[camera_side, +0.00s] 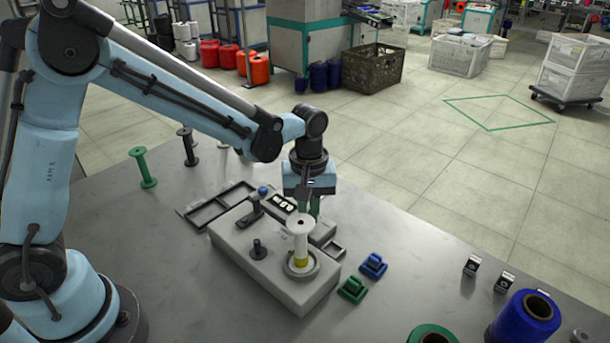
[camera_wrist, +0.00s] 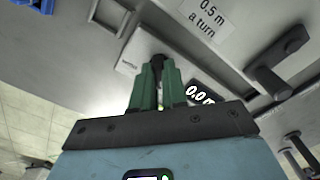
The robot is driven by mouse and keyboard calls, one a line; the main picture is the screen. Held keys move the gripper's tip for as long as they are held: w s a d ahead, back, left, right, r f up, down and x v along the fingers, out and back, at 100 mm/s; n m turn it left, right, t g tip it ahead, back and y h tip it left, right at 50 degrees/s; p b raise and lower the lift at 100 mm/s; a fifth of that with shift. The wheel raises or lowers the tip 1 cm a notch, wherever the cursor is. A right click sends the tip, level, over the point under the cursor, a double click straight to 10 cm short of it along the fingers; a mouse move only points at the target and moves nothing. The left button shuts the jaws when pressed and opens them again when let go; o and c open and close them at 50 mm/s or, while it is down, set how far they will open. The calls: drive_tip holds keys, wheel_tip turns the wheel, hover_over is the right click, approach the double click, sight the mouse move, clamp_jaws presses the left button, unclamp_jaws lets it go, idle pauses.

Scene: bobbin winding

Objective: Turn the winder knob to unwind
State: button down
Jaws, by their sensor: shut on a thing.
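The grey winder (camera_side: 240,250) stands on the table, with a white bobbin (camera_side: 299,226) upright on its front right; a yellow band shows low on the bobbin. My gripper (camera_side: 314,208) points down behind the bobbin at the winder's far side. In the wrist view its green fingers (camera_wrist: 157,72) are shut on the dark winder knob (camera_wrist: 157,60), whose top shows between the tips. The knob is hidden in the side view. Beside the fingers, a display (camera_wrist: 199,95) reads 0.0 and part of an m. A label (camera_wrist: 208,18) reads "0.5 m a turn".
A green bobbin (camera_side: 143,168) and other bobbins stand at the back left. Green (camera_side: 352,290) and blue (camera_side: 373,266) blocks lie at right.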

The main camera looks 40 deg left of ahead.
drive_tip(key=c, duration=1.2)
unclamp_jaws()
drive_tip(key=shift+o, duration=0.2)
drive_tip(key=shift+r, duration=0.1)
wheel_tip(320, 180, up, 12)
drive_tip(key=s+a+f+m+t, duration=0.1)
drive_tip(key=s+a+m+t, duration=0.6)
drive_tip(key=s, duration=0.4)
drive_tip(key=shift+s+a+m, duration=0.4)
drive_tip(key=shift+a+m, duration=0.1)
drive_tip(key=shift+m, duration=0.6)
